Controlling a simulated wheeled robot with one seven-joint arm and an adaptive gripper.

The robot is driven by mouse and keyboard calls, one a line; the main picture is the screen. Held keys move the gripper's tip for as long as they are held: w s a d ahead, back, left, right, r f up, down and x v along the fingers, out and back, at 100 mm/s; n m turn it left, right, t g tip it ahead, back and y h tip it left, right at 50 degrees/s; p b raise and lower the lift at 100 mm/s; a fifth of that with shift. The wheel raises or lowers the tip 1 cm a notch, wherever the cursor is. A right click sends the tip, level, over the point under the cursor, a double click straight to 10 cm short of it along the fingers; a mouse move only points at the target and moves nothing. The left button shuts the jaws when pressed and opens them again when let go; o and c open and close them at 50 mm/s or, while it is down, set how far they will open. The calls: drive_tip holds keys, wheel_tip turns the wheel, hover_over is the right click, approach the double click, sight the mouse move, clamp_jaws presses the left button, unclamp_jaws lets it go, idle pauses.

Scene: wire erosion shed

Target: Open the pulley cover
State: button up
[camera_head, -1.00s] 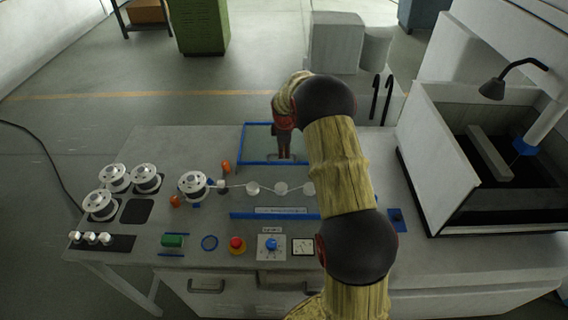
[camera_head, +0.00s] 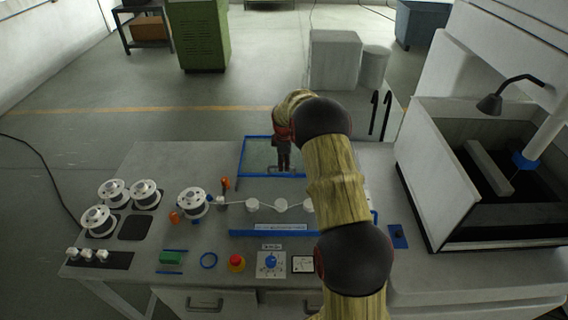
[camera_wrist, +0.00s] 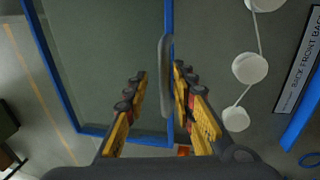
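The pulley cover (camera_head: 246,158) is a clear panel in a blue frame behind the pulleys. In the wrist view its frame (camera_wrist: 48,70) fills the left half, with a grey bar handle (camera_wrist: 166,78) along its right edge. My gripper (camera_head: 284,168) points down over the handle. In the wrist view my gripper (camera_wrist: 162,82) is open, with the handle between its fingers and closer to the right one. I cannot tell whether that finger touches it. Several white pulleys (camera_head: 252,204) with a wire show in front of the cover; my arm hides the right end of the row.
A blue rail with a label (camera_head: 270,233) lies in front of the pulleys. An orange knob (camera_head: 226,183) stands left of the cover. Wire spools (camera_head: 193,202) are at left, with an emergency stop (camera_head: 236,263) in front. A walled tank (camera_head: 425,170) stands at right.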

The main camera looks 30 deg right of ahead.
drive_tip(key=shift+o, duration=0.2)
drive_tip(key=v, duration=1.2)
idle(0.4)
